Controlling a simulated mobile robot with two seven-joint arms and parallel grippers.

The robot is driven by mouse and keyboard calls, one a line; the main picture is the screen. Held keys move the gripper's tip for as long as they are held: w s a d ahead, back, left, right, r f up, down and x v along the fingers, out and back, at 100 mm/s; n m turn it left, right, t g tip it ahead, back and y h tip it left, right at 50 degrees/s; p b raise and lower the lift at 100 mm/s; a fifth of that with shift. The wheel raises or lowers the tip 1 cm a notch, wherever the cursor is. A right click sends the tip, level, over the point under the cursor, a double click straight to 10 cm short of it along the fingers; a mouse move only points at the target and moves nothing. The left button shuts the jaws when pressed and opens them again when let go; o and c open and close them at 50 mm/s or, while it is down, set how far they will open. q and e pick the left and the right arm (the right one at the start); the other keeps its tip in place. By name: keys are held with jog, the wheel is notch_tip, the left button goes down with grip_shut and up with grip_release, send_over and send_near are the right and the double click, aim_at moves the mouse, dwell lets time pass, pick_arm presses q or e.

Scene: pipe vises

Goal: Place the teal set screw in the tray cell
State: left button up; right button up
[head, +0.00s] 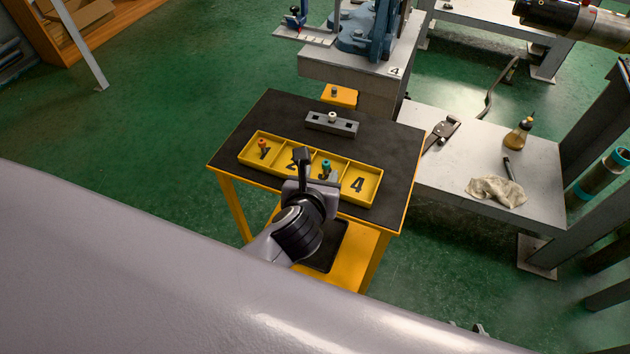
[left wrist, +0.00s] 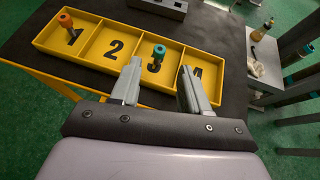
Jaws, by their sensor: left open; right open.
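The teal set screw (head: 326,165) stands in the tray cell marked 3, its teal head up. In the left wrist view the teal set screw (left wrist: 158,54) shows between the lines of my two fingers. The yellow tray (head: 250,162) has a row of numbered cells and lies on a black-topped table. My left gripper (head: 316,170) is at the tray's near side, by cells 2 to 4. In the left wrist view my left gripper (left wrist: 160,68) is open and empty. I cannot tell whether its tips reach around the screw. My right gripper is not in view.
An orange-headed screw (head: 262,145) stands in cell 1. A grey block (head: 345,126) with a pale-headed piece lies behind the tray. A white bench (head: 540,180) at the right holds a rag (head: 495,192) and a bottle (head: 519,134). Cell 4 looks empty.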

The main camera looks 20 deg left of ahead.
pick_arm(q)
jog(key=shift+v, duration=2.3)
jog(key=shift+a, duration=0.1)
jog(key=s+a+f+n+g+h, duration=0.15)
jog(key=s+a+n+g, duration=0.3)
jog(key=s+n, duration=0.85)
jog(key=s+a+f+n+g+h, duration=0.15)
jog(key=s+a+n+g, duration=0.35)
jog(key=n, duration=1.4)
jog(key=w+d+f+t+h+p, duration=0.1)
jog(key=w+d+f+t+p, duration=0.1)
jog(key=w+f+t, duration=0.3)
jog(key=shift+d+f+t+p, duration=0.35)
jog(key=shift+d+f+t, duration=0.3)
jog(key=shift+f+t, duration=0.6)
jog(key=shift+w+r, duration=0.1)
jog(key=shift+r, duration=0.1)
